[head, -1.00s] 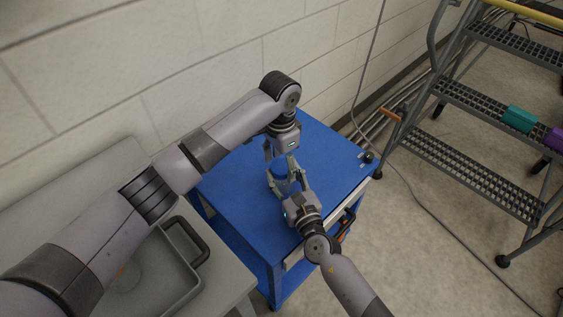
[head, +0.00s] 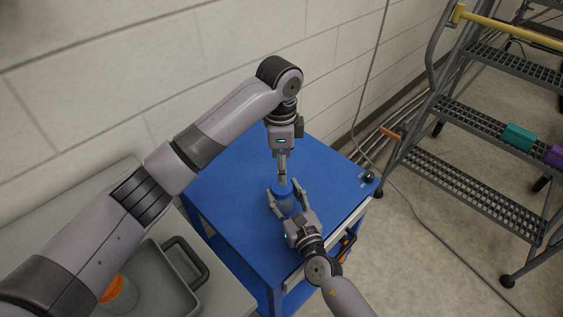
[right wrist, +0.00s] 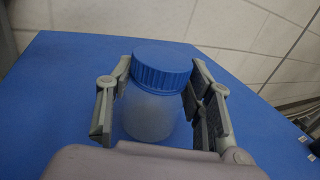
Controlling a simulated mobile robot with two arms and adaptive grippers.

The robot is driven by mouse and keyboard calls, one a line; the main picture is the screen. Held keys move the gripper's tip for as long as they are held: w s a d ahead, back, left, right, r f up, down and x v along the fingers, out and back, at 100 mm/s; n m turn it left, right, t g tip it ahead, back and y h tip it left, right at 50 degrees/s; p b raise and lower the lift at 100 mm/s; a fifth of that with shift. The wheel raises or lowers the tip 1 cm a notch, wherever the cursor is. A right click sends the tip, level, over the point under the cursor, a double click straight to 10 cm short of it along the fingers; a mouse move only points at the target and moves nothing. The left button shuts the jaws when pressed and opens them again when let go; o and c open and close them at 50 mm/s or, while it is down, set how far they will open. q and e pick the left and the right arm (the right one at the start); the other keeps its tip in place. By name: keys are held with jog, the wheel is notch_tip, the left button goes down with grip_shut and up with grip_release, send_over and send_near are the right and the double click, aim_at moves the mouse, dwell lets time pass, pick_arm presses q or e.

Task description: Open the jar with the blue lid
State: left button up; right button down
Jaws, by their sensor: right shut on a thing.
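The jar (right wrist: 150,115) is translucent bluish and stands upright on the blue cart top. Its ribbed blue lid (right wrist: 162,68) sits on it; the lid also shows in the head view (head: 283,188). My right gripper (head: 286,196) is shut on the jar body from the front, one finger on each side, below the lid. My left gripper (head: 282,174) points down from above, its fingers seen edge-on over the lid in the head view. No left finger shows around the lid in the right wrist view. The left finger gap is hidden.
The blue cart top (head: 235,195) is otherwise mostly clear. A grey bench (head: 60,210) at left bears a grey tray (head: 185,285) and an orange item (head: 120,295), partly behind my left arm. Rolling steps (head: 470,170) stand at right; a block wall is behind.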

aim_at(282, 187)
pick_arm(q)
jog(key=shift+f, duration=3.9)
jog(key=shift+c, duration=0.4)
jog(key=shift+d, duration=0.1)
jog(key=c, duration=1.1)
jog(key=n, duration=0.3)
jog(key=shift+n, duration=0.3)
jog(key=shift+c, duration=0.2)
jog(key=n, duration=0.2)
jog(key=shift+n, duration=0.4)
jog(key=o, duration=1.3)
